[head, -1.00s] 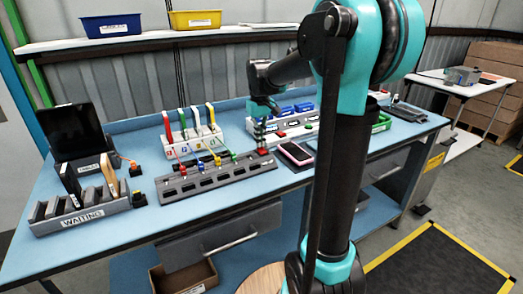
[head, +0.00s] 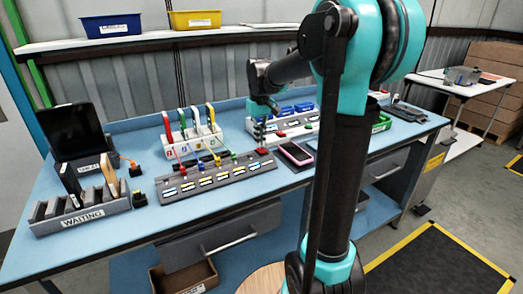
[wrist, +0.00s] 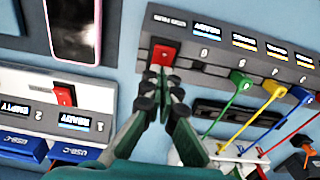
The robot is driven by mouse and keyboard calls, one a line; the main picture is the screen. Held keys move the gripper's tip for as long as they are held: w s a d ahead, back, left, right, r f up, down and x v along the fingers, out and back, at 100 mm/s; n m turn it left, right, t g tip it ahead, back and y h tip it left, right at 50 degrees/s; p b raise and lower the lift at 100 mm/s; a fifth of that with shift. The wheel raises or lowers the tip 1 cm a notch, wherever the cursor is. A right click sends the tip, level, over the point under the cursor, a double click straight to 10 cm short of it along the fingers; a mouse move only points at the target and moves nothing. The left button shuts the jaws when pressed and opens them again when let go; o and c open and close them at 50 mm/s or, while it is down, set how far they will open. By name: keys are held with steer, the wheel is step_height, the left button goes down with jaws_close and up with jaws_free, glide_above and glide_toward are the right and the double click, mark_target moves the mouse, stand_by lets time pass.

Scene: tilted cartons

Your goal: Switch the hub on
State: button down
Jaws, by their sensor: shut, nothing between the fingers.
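The grey hub (head: 230,174) lies on the blue bench with a row of lit displays along it. In the wrist view the hub (wrist: 222,42) shows bright white, yellow and blue displays. Its red switch (wrist: 164,54) is at the end beside my gripper. My gripper (wrist: 157,76) is shut and empty, with its fingertips at the near edge of the switch; I cannot tell whether they touch it. In the head view my gripper (head: 260,138) is over the hub's right end. Green, yellow, blue and red cables run to the hub's ports.
A white unit (wrist: 25,83) with its own red switch (wrist: 64,95) and blue USB-C plugs sits close to my gripper. A pink-edged phone (head: 296,153) lies right of the hub. A white cable rack (head: 190,142) stands behind it. A grey WAITING rack (head: 82,215) is at the left.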

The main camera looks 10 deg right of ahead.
mark_target(260, 149)
steer(key=shift+r, duration=2.95)
steer(key=shift+s, duration=0.15)
